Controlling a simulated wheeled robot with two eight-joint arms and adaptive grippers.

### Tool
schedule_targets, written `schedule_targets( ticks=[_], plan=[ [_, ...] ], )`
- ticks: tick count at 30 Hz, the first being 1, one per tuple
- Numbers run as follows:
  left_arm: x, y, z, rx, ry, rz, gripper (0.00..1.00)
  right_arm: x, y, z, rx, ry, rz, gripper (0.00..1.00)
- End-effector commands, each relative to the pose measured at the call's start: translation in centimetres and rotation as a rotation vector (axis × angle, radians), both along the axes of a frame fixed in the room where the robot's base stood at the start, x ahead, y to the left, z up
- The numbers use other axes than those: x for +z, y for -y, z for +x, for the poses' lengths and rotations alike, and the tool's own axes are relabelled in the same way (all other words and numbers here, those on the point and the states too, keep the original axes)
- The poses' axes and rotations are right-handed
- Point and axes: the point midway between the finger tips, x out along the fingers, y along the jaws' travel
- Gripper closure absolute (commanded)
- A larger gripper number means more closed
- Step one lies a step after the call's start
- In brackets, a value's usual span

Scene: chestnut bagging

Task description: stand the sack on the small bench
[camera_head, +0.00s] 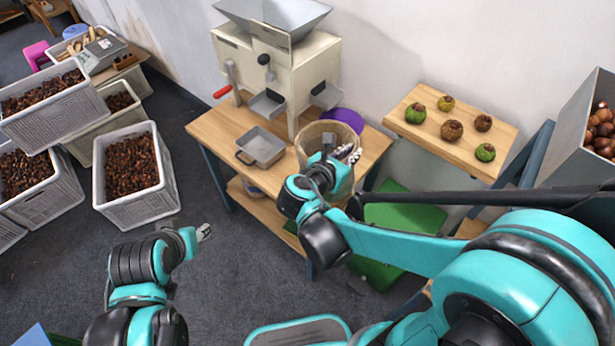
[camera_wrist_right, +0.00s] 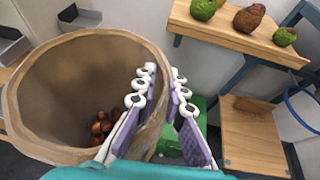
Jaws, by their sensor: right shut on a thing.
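The sack (camera_head: 313,137) is a brown, open-topped bag near the front right corner of the machine's table. In the right wrist view the sack (camera_wrist_right: 85,55) has a wide round mouth, with several chestnuts (camera_wrist_right: 101,127) deep inside. My right gripper (camera_head: 342,155) is shut on the sack's rim; its fingers (camera_wrist_right: 160,95) lie on either side of the wall. I cannot tell whether the sack's base touches the table. A low wooden surface, likely the small bench (camera_wrist_right: 250,145), is at the right of the wrist view. My left gripper (camera_head: 204,232) hangs over the floor, its jaws too small to judge.
A hulling machine (camera_head: 280,75), a grey pan (camera_head: 262,147) and a purple round thing (camera_head: 343,118) share the table. A shelf (camera_head: 465,150) with several fruits is at right. A green box (camera_head: 405,220) sits below. Crates (camera_head: 135,175) of chestnuts stand left.

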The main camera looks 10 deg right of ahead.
Motion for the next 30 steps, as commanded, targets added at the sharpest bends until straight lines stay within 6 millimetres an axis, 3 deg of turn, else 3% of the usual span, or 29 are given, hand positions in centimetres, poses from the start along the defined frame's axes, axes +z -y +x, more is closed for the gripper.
schedule_targets(
  ticks=[3,7,17,20,30],
  plan=[
    [0.6,0.0,0.0,0.000,0.000,0.000,0.60,1.7,0.5,-1.2,-0.088,0.004,0.003,1.00],
    [0.6,0.0,0.0,0.000,0.000,0.000,0.60,2.3,1.2,-1.7,-0.138,0.007,0.009,1.00],
    [-0.2,0.0,0.0,0.000,0.000,0.000,0.60,2.2,4.6,0.3,-0.144,0.019,0.028,1.00],
    [-0.7,0.0,0.0,0.000,0.000,0.000,0.60,1.5,4.2,1.2,-0.141,0.020,0.029,1.00],
    [-3.4,0.0,0.0,0.000,0.000,0.000,0.60,-2.5,0.0,6.1,-0.139,0.019,0.030,1.00]
  ],
)
